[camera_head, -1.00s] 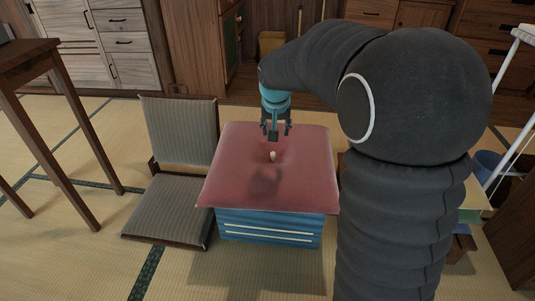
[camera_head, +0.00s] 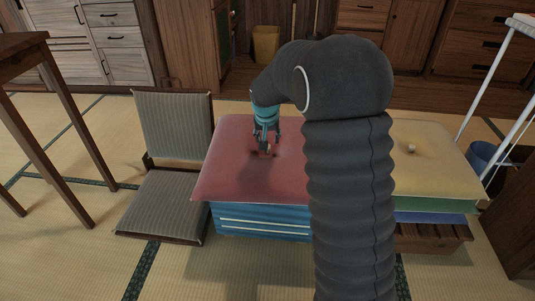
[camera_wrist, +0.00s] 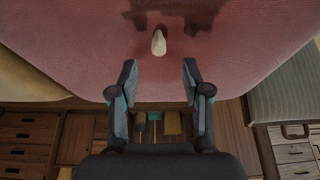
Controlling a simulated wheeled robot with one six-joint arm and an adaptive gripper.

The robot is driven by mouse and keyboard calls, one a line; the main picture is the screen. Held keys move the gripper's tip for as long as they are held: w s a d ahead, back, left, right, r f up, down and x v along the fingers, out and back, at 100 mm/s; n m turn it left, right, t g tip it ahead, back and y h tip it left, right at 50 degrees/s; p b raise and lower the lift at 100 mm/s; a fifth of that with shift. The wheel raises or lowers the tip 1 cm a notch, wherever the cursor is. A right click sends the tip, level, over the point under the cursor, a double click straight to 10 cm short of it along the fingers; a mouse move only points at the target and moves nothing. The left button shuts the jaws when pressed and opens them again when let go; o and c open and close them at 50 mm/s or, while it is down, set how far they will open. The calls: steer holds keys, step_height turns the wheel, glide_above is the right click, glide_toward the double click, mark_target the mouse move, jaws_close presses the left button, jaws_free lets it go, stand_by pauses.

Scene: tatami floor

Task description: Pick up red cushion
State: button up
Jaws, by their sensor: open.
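The red cushion (camera_head: 232,178) lies flat on top of a stack with a blue striped cushion (camera_head: 262,222) under it. A small pale tuft stands at its dimpled centre and shows clearly in the wrist view (camera_wrist: 158,43). My gripper (camera_head: 266,150) is right over the centre of the red cushion, fingers pointing down beside the tuft. In the wrist view, my gripper (camera_wrist: 158,80) has its two fingers apart with nothing between them, and the tuft lies just beyond the fingertips. The red cushion (camera_wrist: 240,60) fills the upper part of that view. My arm hides the cushion's right side.
A yellow cushion (camera_head: 440,157) tops another stack at the right, over green and blue ones on a wooden base (camera_head: 432,232). A legless chair (camera_head: 165,200) stands close at the left. A wooden table (camera_head: 25,45) is farther left. Bare tatami lies in front.

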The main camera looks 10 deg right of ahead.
mark_target(268, 153)
steer(key=x, duration=0.5)
steer(key=shift+s+b, duration=0.2)
steer(key=shift+b, duration=0.15)
jaws_close()
